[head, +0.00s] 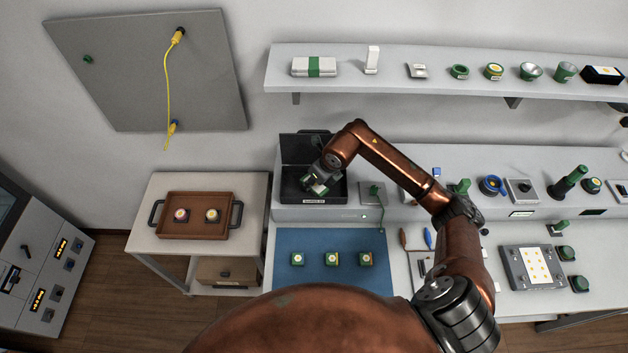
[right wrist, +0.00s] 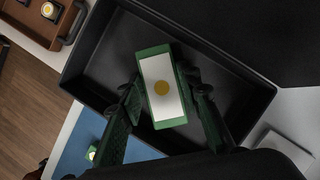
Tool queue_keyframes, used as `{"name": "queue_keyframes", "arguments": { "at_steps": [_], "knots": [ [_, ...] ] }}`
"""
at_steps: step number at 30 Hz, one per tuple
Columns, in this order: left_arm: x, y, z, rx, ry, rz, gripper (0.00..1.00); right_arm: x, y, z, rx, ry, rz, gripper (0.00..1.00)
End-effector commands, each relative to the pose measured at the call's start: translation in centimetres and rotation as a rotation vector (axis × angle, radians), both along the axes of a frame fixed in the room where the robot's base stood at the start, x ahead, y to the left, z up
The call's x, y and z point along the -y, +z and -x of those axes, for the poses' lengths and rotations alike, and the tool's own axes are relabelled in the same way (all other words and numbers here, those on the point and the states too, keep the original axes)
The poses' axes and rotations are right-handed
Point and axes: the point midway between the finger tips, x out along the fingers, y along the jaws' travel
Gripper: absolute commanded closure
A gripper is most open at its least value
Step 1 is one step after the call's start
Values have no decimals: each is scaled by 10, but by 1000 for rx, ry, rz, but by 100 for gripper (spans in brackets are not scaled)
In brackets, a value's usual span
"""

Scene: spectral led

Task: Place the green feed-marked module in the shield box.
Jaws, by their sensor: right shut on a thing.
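In the head view the shield box (head: 297,150) stands open on the raised bench ledge, lid up at the back. My right gripper (head: 317,184) is at its opening and partly hides the module. My left gripper is not in view.
A blue mat (head: 315,243) in front of the box carries three small green modules. A brown tray (head: 197,230) with two modules stands on the cart at left. A grey device with a green cable (head: 371,192) stands close right of the box. A shelf (head: 420,88) runs above.

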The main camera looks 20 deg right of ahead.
Motion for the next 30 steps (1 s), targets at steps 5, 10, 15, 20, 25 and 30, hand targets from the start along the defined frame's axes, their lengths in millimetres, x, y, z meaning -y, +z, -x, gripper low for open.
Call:
{"name": "queue_keyframes", "arguments": {
  "at_steps": [5,10,15,20,25,30],
  "knots": [
    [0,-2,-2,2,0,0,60,0,-1,0,0,0,0,95],
    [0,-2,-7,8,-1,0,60,0,-2,0,0,0,0,61],
    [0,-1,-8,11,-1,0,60,0,-2,0,0,0,0,51],
    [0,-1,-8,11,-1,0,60,0,-1,0,0,0,0,51],
    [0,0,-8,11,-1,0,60,1,4,0,2,1,1,51],
    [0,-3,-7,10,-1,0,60,5,27,9,5,1,4,51]
  ]
}}
